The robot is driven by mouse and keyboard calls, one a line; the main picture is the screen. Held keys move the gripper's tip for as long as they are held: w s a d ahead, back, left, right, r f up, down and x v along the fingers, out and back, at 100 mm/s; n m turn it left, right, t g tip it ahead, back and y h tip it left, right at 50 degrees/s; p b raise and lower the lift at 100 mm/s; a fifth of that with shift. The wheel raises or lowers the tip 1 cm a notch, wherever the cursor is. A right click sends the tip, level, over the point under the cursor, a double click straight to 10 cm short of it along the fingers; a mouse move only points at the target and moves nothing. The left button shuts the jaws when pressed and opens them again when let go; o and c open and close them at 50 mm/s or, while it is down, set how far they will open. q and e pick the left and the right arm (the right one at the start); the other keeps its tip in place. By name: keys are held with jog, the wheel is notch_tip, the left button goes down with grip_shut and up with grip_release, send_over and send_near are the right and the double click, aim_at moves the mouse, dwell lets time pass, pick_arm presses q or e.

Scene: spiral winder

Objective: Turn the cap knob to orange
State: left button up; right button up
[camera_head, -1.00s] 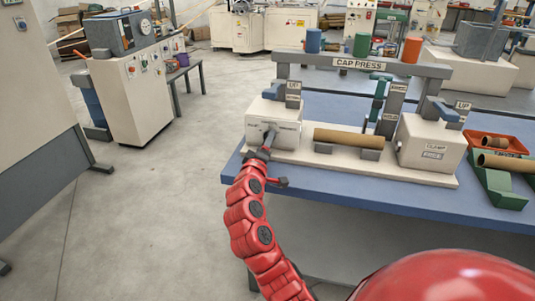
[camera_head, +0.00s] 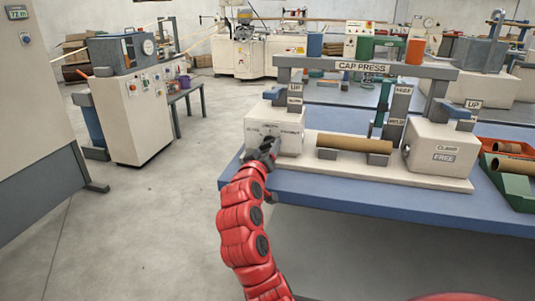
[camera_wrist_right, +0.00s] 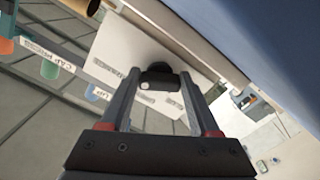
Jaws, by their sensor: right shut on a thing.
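The cap knob (camera_wrist_right: 158,76) is a small dark knob on the front of the white left box (camera_head: 290,130) of the cap press. Small labels surround it, too blurred to read surely. My right gripper (camera_head: 267,148) is at that box front and covers most of the knob in the head view. In the right wrist view, the fingers of my right gripper (camera_wrist_right: 155,78) are closed on the knob from both sides. Which label the knob points to cannot be told. My left gripper is not in view.
Blue (camera_head: 314,44), green (camera_head: 364,47) and orange (camera_head: 415,50) cylinders stand on the press's top bar. A brown tube (camera_head: 354,143) lies across the middle. The right box (camera_head: 440,148) reads "CLAMP FREE". The blue table (camera_head: 350,205) edge is close below my right arm.

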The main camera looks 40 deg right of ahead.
jog(key=shift+f, duration=0.15)
jog(key=o, duration=1.4)
jog(key=shift+c, duration=0.2)
jog(key=shift+s+a, duration=0.25)
jog(key=shift+a, duration=0.15)
jog(key=p+v, duration=0.2)
jog(key=v, duration=1.4)
jog(key=shift+s, duration=0.25)
jog(key=shift+w+a, duration=0.1)
jog(key=shift+a, duration=0.05)
